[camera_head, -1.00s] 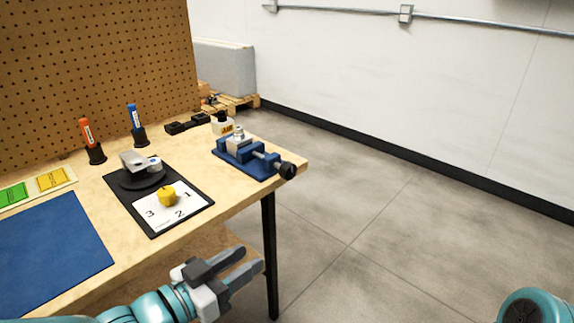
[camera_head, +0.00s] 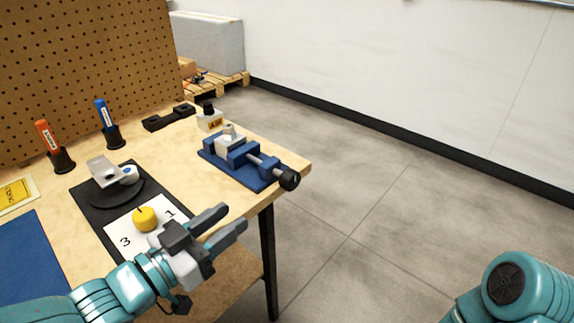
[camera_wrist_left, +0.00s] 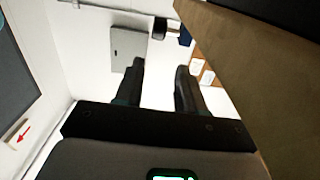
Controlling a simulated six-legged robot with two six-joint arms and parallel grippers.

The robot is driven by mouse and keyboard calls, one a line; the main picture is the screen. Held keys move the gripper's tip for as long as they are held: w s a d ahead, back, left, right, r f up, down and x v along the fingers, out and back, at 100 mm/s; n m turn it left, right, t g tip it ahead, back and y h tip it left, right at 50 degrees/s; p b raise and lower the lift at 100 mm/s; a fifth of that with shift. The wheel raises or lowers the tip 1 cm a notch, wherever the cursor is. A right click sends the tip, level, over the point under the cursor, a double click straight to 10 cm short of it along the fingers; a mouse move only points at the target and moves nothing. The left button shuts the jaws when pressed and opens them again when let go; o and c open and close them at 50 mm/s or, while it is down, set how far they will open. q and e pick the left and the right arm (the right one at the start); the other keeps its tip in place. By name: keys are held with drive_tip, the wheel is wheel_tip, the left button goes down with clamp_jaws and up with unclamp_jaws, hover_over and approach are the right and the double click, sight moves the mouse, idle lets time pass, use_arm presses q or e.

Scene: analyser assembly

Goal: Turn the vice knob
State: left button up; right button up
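The blue vice (camera_head: 238,160) sits at the right end of the wooden table in the head view. Its black knob (camera_head: 289,180) sticks out at the table's right edge, on the end of a metal screw. A light grey part (camera_head: 229,139) shows at the vice's jaws. My left gripper (camera_head: 229,221) is in front of the table edge, lower left of the knob and apart from it. Its two fingers are parted with nothing between them; they also show parted in the left wrist view (camera_wrist_left: 160,85). My right gripper is outside the head view; only my right arm shows.
A black mat (camera_head: 91,218) holds a numbered card (camera_head: 125,241) and yellow knob (camera_head: 145,218). A small labelled bottle (camera_head: 210,121) stands behind the vice. Red (camera_head: 49,137) and blue (camera_head: 104,117) markers stand in holders. Open floor (camera_head: 350,190) lies right of the table.

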sight(284, 180)
use_arm(q)
drive_tip(key=shift+w+r+p, duration=0.1)
drive_tip(key=shift+p, duration=0.2)
drive_tip(key=p+x, duration=0.5)
drive_tip(key=x, duration=1.1)
drive_tip(key=shift+d, duration=0.15)
drive_tip(key=c, duration=0.7)
